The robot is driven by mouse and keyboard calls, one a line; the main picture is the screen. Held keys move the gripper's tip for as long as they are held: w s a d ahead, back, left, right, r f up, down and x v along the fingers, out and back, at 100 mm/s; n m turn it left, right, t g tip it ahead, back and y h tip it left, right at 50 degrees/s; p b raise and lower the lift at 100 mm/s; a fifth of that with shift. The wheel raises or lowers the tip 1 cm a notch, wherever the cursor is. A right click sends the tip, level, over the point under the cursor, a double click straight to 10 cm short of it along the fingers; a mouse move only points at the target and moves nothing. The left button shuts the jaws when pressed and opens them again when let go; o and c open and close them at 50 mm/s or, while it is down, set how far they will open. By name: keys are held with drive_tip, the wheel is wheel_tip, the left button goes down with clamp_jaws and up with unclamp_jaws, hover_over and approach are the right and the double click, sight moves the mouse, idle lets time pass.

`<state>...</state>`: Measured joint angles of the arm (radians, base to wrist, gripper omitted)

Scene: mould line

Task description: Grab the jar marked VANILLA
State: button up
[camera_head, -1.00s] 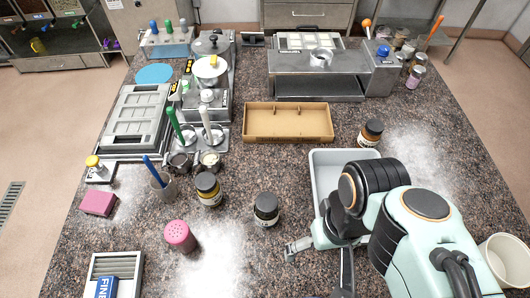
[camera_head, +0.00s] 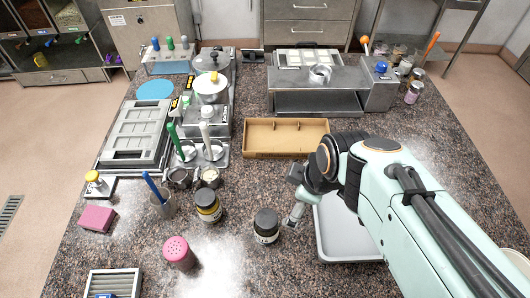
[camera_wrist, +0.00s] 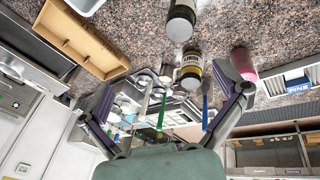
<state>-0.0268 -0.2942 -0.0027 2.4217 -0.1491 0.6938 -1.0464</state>
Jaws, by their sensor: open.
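A dark-lidded jar with a pale label (camera_head: 266,226) stands upright on the counter; its lettering is too small to read. It also shows at the top of the wrist view (camera_wrist: 181,20). A second dark-lidded jar with a yellow label (camera_head: 208,207) stands to its left; in the wrist view (camera_wrist: 190,70) its lettering is upside down and seems to read HONEY. I cannot make out VANILLA on any jar. My gripper (camera_head: 297,213) is just right of the pale-labelled jar, apart from it. In the wrist view its fingers (camera_wrist: 165,78) are spread and empty.
A grey tray (camera_head: 340,235) lies under my arm. A cardboard box (camera_head: 286,153) is behind it. Several small jars are at the back right. The front middle counter is clear.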

sight(268, 218)
drive_tip(key=w+a+f+n+g, duration=0.1)
drive_tip(key=f, duration=0.3)
drive_tip(key=w+a+f+n+g, duration=0.1)
drive_tip(key=a+f+n, duration=0.1)
drive_tip(key=f, duration=0.3)
drive_tip(key=w+a+f+n+g, duration=0.1)
drive_tip(key=f, duration=0.3)
drive_tip(key=shift+w+a+f+n+g, duration=0.2)
drive_tip(key=shift+f+n+g, duration=0.1)
drive_tip(key=shift+f, duration=0.1)
drive_tip(key=f, duration=0.3)
drive_tip(key=a+f, duration=0.1)
drive_tip(key=f, duration=0.1)
drive_tip(key=shift+s+f, duration=0.1)
drive_tip(key=shift+f, duration=0.75)
drive_tip(key=c, duration=1.3)
